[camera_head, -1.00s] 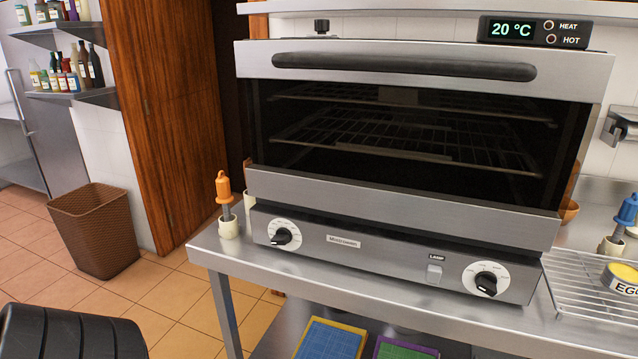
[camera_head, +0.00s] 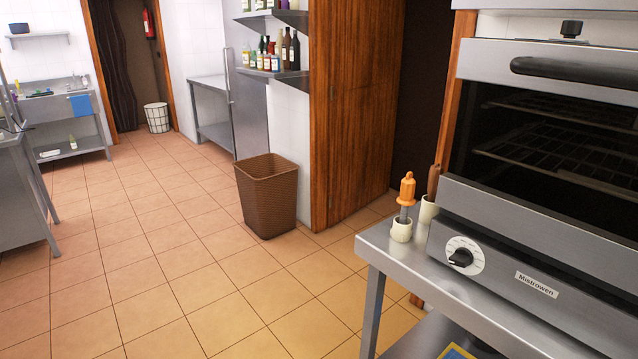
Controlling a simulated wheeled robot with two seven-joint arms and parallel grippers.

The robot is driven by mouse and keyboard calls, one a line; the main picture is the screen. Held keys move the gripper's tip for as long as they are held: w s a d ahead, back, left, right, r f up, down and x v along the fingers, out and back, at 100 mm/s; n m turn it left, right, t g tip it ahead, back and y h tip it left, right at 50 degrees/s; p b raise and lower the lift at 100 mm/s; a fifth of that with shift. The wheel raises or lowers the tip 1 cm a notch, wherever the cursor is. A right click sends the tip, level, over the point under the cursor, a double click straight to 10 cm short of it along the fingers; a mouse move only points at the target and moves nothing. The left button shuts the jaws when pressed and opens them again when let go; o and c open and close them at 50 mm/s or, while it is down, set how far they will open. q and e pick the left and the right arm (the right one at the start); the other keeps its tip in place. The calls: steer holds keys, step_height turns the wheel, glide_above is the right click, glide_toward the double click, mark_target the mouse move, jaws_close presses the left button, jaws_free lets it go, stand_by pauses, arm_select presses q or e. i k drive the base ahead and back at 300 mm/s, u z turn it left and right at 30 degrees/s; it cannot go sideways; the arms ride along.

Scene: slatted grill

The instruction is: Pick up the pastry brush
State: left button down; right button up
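An orange-handled tool (camera_head: 406,188) stands upright in a small white holder (camera_head: 401,230) on the left end of the steel counter, beside the oven. A brown handle (camera_head: 433,181) rises from a second white holder (camera_head: 428,210) just behind it. Their lower ends are hidden in the holders, so I cannot tell whether either one is the pastry brush. Neither of my grippers is in view.
The oven (camera_head: 545,215) with its shut glass door fills the right side. The steel counter (camera_head: 400,255) has its left corner towards the open tiled floor (camera_head: 170,270). A brown wicker bin (camera_head: 267,195) stands by the wooden panel (camera_head: 350,110). Bottle shelves (camera_head: 273,72) hang behind.

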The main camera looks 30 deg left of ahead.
mark_target(436, 170)
steer(key=u, duration=0.75)
steer(key=k, duration=0.5)
steer(key=u, duration=0.95)
steer(key=k, duration=0.75)
steer(key=u, duration=0.7)
steer(key=i, duration=1.8)
steer(key=z, duration=0.75)
steer(key=i, duration=2.15)
steer(key=z, duration=1)
